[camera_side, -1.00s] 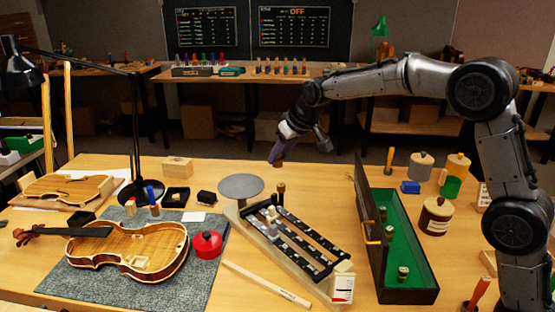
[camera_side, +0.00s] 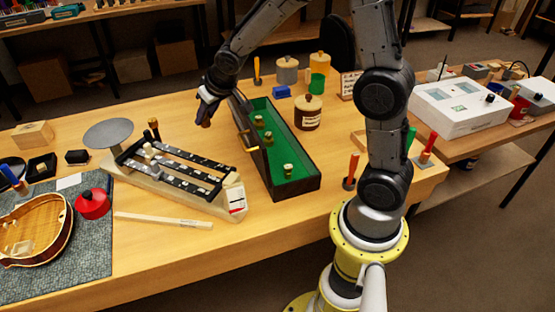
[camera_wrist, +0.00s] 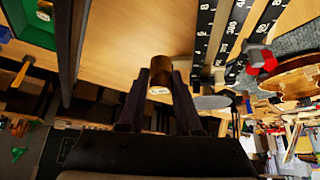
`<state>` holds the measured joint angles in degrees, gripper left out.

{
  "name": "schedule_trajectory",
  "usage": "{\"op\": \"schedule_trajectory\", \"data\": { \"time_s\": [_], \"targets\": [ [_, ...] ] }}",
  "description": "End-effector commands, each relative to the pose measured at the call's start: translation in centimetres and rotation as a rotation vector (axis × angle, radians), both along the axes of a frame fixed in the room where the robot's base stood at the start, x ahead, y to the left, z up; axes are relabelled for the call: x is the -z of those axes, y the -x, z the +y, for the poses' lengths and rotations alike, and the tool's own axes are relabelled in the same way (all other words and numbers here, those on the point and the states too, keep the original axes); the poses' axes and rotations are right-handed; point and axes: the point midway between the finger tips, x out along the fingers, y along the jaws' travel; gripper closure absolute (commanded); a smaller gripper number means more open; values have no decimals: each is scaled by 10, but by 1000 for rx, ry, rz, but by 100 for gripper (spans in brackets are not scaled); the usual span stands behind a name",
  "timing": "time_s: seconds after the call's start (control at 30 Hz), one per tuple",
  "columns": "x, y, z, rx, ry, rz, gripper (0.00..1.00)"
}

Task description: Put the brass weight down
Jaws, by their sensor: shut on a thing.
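My gripper (camera_side: 205,114) is shut on the brass weight, above the table between the balance and the green-lined box. In the wrist view the brass weight (camera_wrist: 160,73), a small brown cylinder, sits between the fingertips of my gripper (camera_wrist: 159,90). In the side view the weight is small and dark under the fingers. Bare wood shows beyond it in the wrist view. The balance (camera_side: 180,172), with black notched beams and a grey round pan (camera_side: 108,134), stands to the left. The long box (camera_side: 283,157) with green lining is to the right, and several small weights stand in it.
A dark-knobbed brass post (camera_side: 153,127) stands behind the balance beams. A wooden stick (camera_side: 163,220) lies in front of the balance. A violin body (camera_side: 35,232) and a red round pot (camera_side: 92,204) are on the grey mat at left.

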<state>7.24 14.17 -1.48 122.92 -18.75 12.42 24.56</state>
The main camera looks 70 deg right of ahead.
Motion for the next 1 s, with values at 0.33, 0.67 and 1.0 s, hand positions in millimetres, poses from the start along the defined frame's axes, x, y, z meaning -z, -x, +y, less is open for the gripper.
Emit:
{"op": "schedule_trajectory", "data": {
  "time_s": [0.33, 0.67, 1.0],
  "targets": [
    [-11, 2, -25, 160, 1, -2, 100],
    [-19, 6, -41, 231, 1, 0, 100],
    [-31, 14, -67, 336, -1, 1, 100]
  ]
}}
